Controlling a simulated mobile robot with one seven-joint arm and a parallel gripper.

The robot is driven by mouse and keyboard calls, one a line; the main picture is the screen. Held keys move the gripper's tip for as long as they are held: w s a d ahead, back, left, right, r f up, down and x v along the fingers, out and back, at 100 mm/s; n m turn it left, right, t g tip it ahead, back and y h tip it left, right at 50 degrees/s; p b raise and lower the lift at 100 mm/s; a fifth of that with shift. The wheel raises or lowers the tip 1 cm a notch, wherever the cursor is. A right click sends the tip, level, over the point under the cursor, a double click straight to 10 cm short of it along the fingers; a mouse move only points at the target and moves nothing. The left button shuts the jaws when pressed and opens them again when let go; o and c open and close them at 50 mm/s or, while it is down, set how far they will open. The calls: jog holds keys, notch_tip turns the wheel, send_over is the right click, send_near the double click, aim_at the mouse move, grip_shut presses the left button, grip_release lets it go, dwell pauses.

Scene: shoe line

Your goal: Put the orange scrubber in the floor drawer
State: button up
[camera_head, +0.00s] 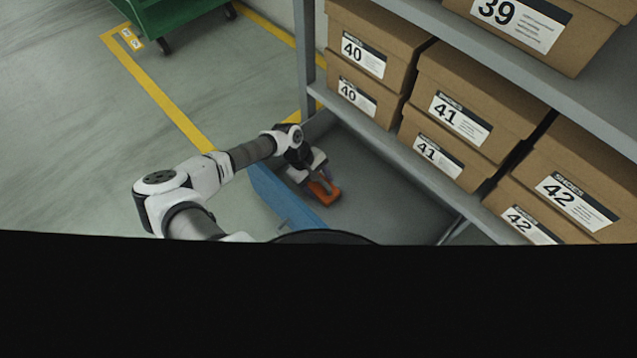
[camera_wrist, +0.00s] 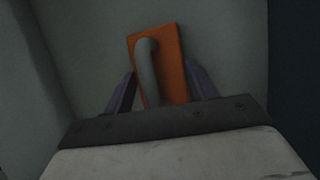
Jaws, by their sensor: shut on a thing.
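The orange scrubber (camera_head: 325,192) is a flat orange block with a grey handle. In the head view it is low inside the floor drawer, a grey open tray with a blue front panel (camera_head: 285,198) under the shelf. My gripper (camera_head: 314,178) reaches over the blue front into the drawer and is shut on the scrubber. In the wrist view the scrubber (camera_wrist: 168,62) lies ahead, its grey handle between my two fingers (camera_wrist: 160,92). The drawer floor (camera_wrist: 95,40) shows around it. I cannot tell whether the scrubber touches the drawer floor.
A grey shelf (camera_head: 375,123) with several brown shoe boxes (camera_head: 360,58) stands above and right of the drawer. A green cart (camera_head: 172,22) stands at the back left. The floor left of the drawer is clear, with yellow lines (camera_head: 165,98). The drawer around the scrubber looks empty.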

jog(key=shift+f, duration=0.2)
jog(key=o, duration=1)
jog(key=shift+r, duration=0.15)
jog(key=p+v, duration=0.4)
jog(key=v, duration=0.8)
